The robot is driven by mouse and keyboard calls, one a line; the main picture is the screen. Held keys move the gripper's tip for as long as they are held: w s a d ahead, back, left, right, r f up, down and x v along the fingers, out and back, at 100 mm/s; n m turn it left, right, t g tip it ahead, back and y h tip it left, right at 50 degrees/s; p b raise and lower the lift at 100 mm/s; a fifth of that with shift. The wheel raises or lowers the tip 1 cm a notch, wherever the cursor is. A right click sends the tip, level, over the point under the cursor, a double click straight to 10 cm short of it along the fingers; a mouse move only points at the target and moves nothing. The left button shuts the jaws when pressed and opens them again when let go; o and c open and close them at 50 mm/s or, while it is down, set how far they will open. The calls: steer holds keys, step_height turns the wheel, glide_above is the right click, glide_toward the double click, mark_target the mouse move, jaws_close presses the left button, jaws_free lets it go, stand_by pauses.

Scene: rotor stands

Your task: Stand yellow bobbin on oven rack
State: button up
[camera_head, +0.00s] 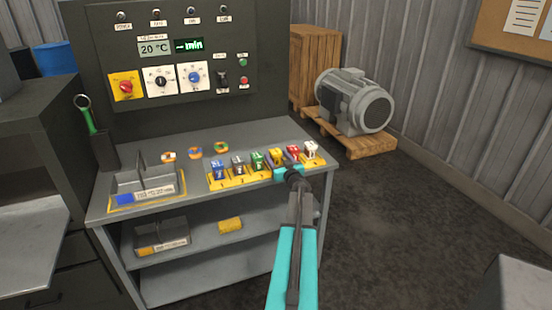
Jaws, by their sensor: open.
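A row of coloured bobbins stands in yellow holders on the grey bench top. The yellow bobbin (276,156) is in this row, between a green one (257,161) and a red one (293,152). My gripper (286,170) is open at the bench's front edge, just in front of the yellow and red bobbins. Its fingers are small here, and I cannot tell whether they touch anything. I cannot make out for certain which part is the oven rack. A labelled grey tray (124,186) with a yellow border sits at the bench's left.
Three small ring-shaped parts (195,152) lie behind the tray and row. A control panel (180,60) rises at the back. The lower shelf (195,246) holds another tray (160,232) and a yellow block (230,225). A motor (355,100) rests on a pallet to the right.

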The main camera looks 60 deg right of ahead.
mark_target(272, 150)
steer(key=shift+w+d, duration=0.35)
steer(key=shift+w, duration=0.1)
steer(key=shift+w, duration=0.1)
steer(key=shift+p+x, duration=0.8)
steer(key=shift+x, duration=1.7)
steer(key=shift+d+f, duration=0.1)
steer(key=shift+c, duration=0.4)
steer(key=c, duration=1.4)
steer(key=shift+r, duration=0.65)
steer(key=shift+s+a+r+b, duration=0.1)
steer(key=shift+s+r+b, duration=0.1)
steer(key=shift+r, duration=0.35)
steer(key=shift+s+a+r+b, duration=0.1)
steer(key=shift+s+r+b, duration=0.05)
steer(key=shift+r, duration=0.45)
steer(key=v, duration=0.5)
steer(key=r+b+v, duration=0.1)
steer(key=v, duration=0.4)
steer(key=b+v, duration=0.1)
steer(key=v, duration=0.4)
steer(key=shift+s+a+r, duration=0.1)
steer(key=shift+a+r, duration=0.05)
steer(key=shift+r, duration=0.1)
